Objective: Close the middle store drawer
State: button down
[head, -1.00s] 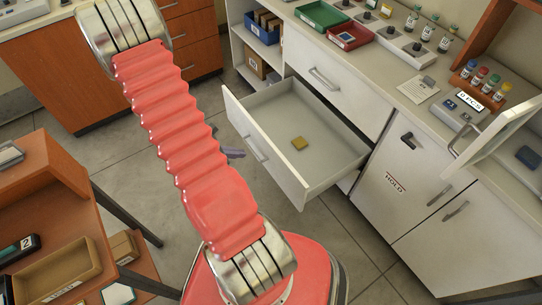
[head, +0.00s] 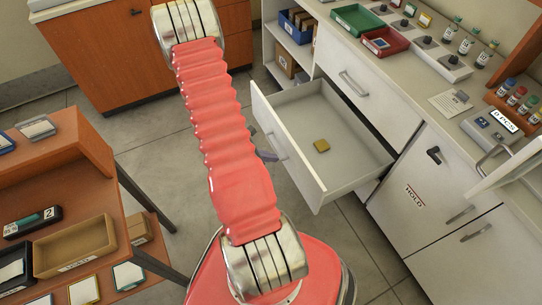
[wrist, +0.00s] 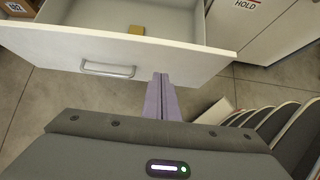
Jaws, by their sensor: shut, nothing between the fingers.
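The middle store drawer (head: 345,178) is pulled out of the white cabinet, its white front panel facing left and a small yellow-brown block (head: 321,145) lying on its floor. In the wrist view, the drawer front (wrist: 200,61) with its metal handle (wrist: 108,69) lies just ahead. My gripper (wrist: 161,100) is shut and empty, with its purple-grey fingers pointing at the front panel to the right of the handle. The fingertips overlap the panel's lower edge in this view; I cannot tell whether they touch it. In the head view my gripper (head: 265,155) is mostly hidden behind my red arm.
A closed drawer (head: 355,85) is above, and a door marked HOLD (head: 413,196) is at the right. The counter holds a green tray (head: 358,18), a red tray (head: 383,41) and bottles. A wooden shelf unit (head: 95,150) stands at left. Grey floor is open between.

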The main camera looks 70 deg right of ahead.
aim_at(299, 156)
jog(key=s+d+f, duration=0.1)
jog(key=s+d, duration=0.1)
jog(key=s+d+f, duration=0.4)
jog(key=d, duration=0.1)
dwell(0.4)
jog(key=shift+d, duration=0.1)
